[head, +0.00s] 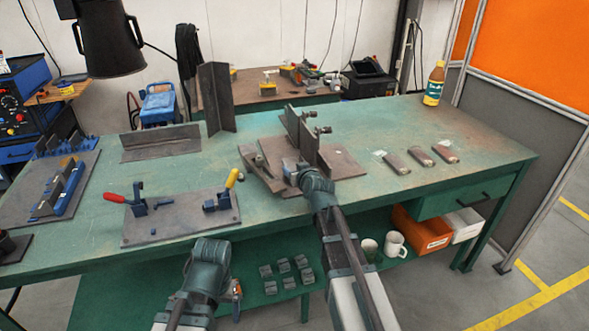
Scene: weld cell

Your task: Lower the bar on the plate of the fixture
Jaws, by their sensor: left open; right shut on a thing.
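The fixture is a brown steel plate (345,162) with upright plates and small clamps, near the middle of the green table. A dark bar (262,172) lies slantwise at the plate's left edge. My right gripper (291,172) is shut on it, close to the plate; I cannot tell whether the bar touches the plate. The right wrist hides part of the bar and the plate's front edge. My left gripper (237,292) is open and empty, low in front of the table's front edge, partly hidden by its own wrist.
A plate with red and yellow toggle clamps (180,222) lies left of the fixture. Angle irons (160,141) stand behind it. A blue-jawed fixture (58,190) is at far left. Small steel pieces (396,164) and a bottle (434,84) are at right. The table's right front is clear.

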